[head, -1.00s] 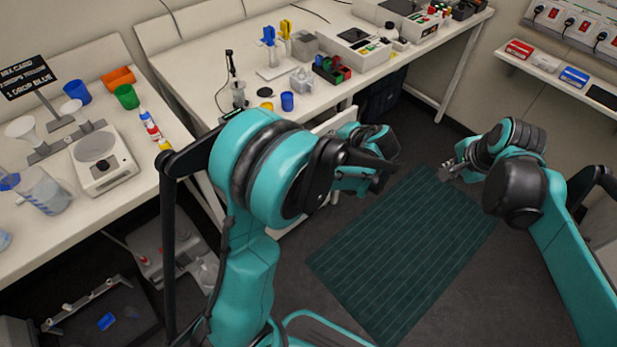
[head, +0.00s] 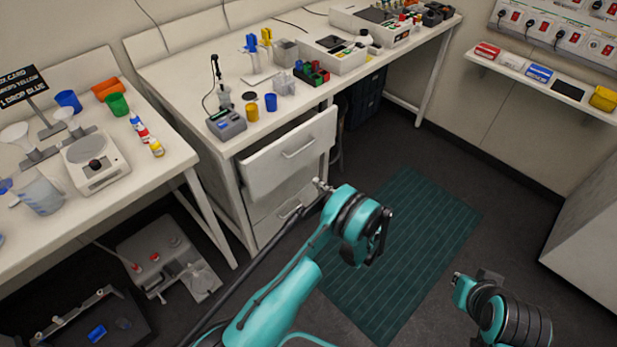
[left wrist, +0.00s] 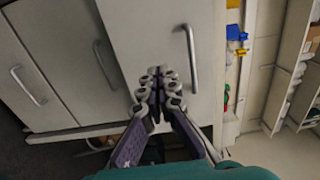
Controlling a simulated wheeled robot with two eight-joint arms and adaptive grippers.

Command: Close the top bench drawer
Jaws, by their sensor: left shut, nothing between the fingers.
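The top bench drawer (head: 292,160) stands partly pulled out from under the back bench, with its front panel and handle (head: 300,149) facing the room. In the left wrist view, its pale front (left wrist: 150,35) and metal handle (left wrist: 191,56) are close ahead. My left gripper (head: 321,186) is shut and empty, just in front of the drawer's lower right part. Its fingertips (left wrist: 160,78) overlap the drawer front beside the handle; whether they touch cannot be told. My right gripper (head: 460,279) is low at the right, away from the drawer, and its jaws are unclear.
A lower drawer (head: 275,215) is beneath, apparently closed. The bench (head: 190,75) above carries a small blue-grey device (head: 226,123), cups and racks. A green mat (head: 410,250) covers clear floor at the right. A side bench (head: 150,185) stands at the left.

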